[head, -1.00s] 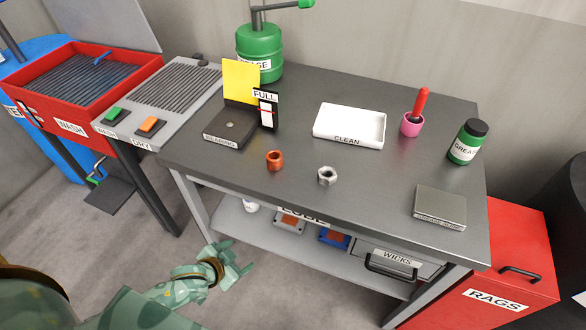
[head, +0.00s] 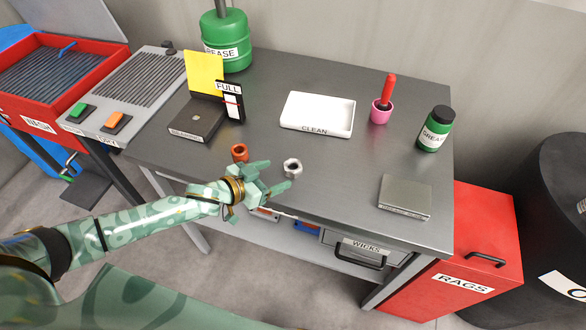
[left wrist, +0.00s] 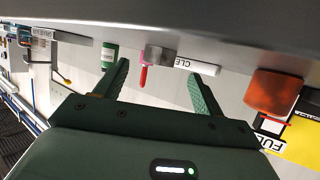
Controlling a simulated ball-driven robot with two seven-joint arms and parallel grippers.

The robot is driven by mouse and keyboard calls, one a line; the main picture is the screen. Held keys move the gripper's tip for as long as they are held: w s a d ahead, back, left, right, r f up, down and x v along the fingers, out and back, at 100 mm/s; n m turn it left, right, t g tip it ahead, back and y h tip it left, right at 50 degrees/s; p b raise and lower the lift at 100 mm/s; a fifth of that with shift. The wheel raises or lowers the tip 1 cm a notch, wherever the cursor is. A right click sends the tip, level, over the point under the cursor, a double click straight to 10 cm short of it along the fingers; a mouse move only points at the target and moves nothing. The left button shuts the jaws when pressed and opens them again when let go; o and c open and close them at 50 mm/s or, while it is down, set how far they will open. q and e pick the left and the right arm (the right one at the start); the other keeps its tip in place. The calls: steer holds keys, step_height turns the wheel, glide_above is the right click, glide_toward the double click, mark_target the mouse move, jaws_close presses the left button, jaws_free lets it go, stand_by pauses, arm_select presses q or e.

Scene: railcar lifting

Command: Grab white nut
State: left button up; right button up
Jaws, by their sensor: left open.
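The white nut (head: 292,168) is a pale hex nut on the front part of the grey table; it also shows in the left wrist view (left wrist: 157,55), between the fingers' lines and beyond the tips. My left gripper (head: 274,176) is open and empty at the table's front edge, its fingers pointing right towards the nut and apart from it. It also shows in the left wrist view (left wrist: 160,72). An orange-brown nut (head: 239,153) stands just behind the gripper; it also shows in the left wrist view (left wrist: 275,92). My right gripper is out of view.
The table (head: 330,196) also holds a white CLEAN tray (head: 317,128), a pink cup (head: 380,116) with a red-handled tool, a green grease jar (head: 435,130), a grey block (head: 405,198) and a dark bearing block (head: 197,124). Table surface right of the white nut is clear.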

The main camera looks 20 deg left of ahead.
mark_target(287, 169)
arm_select(q)
steer(key=b+x, duration=0.1)
steer(key=x, duration=0.5)
steer(key=shift+d+r, duration=0.1)
steer(key=shift+r, duration=0.1)
steer(key=shift+c, duration=0.9)
steer(key=c, duration=1)
steer(key=shift+c, duration=0.2)
